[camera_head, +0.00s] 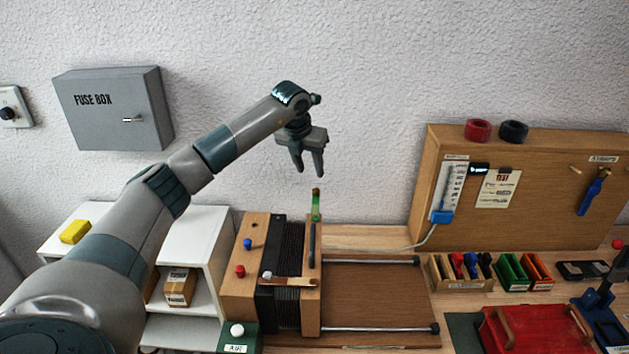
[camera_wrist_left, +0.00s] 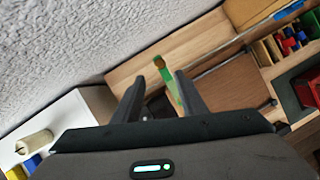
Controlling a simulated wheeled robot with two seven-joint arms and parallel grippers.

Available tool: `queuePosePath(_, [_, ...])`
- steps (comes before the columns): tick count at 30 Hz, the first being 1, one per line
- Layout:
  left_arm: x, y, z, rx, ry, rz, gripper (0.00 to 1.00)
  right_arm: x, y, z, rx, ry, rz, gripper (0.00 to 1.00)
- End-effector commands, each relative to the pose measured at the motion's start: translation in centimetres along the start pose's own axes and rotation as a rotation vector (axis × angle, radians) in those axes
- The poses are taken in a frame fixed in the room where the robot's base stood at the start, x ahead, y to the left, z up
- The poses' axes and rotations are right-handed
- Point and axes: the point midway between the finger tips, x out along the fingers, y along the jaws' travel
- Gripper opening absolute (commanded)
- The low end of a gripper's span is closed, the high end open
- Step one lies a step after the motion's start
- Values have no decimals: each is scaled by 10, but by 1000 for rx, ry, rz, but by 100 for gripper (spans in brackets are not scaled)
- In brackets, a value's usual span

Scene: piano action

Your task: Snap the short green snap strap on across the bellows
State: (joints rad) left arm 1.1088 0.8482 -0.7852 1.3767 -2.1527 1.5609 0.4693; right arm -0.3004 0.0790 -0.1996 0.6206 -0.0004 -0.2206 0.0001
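The bellows (camera_head: 290,250) are black pleats between two upright wooden end blocks on the bench. The short green snap strap (camera_head: 316,206) stands up at the top of the right end block, with a brownish tip. It also shows in the wrist view (camera_wrist_left: 173,88), between my fingers in the picture. A tan strap (camera_head: 290,281) lies across the front of the bellows. My left gripper (camera_head: 310,173) is open and empty, fingers pointing down, above the green strap and apart from it. It also shows in the wrist view (camera_wrist_left: 160,78). My right gripper is not in view.
A wooden board with two metal rods (camera_head: 375,330) extends right of the bellows. A white shelf (camera_head: 205,230) stands left. A wooden tool panel (camera_head: 540,220), small coloured bins (camera_head: 513,272) and a red case (camera_head: 535,330) are at right. The textured wall is close behind.

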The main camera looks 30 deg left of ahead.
Motion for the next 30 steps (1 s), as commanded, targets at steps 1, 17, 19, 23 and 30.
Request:
queuePosePath(1, [7,0,0,0,5,1,38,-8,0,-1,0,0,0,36])
queuePosePath(17, [86,-1,0,0,2,0,38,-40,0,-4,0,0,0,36])
queuePosePath(19, [90,0,0,0,2,0,38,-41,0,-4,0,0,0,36])
queuePosePath(23, [94,0,0,0,0,0,38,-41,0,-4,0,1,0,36])
queuePosePath(30, [94,0,0,1,0,1,38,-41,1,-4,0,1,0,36])
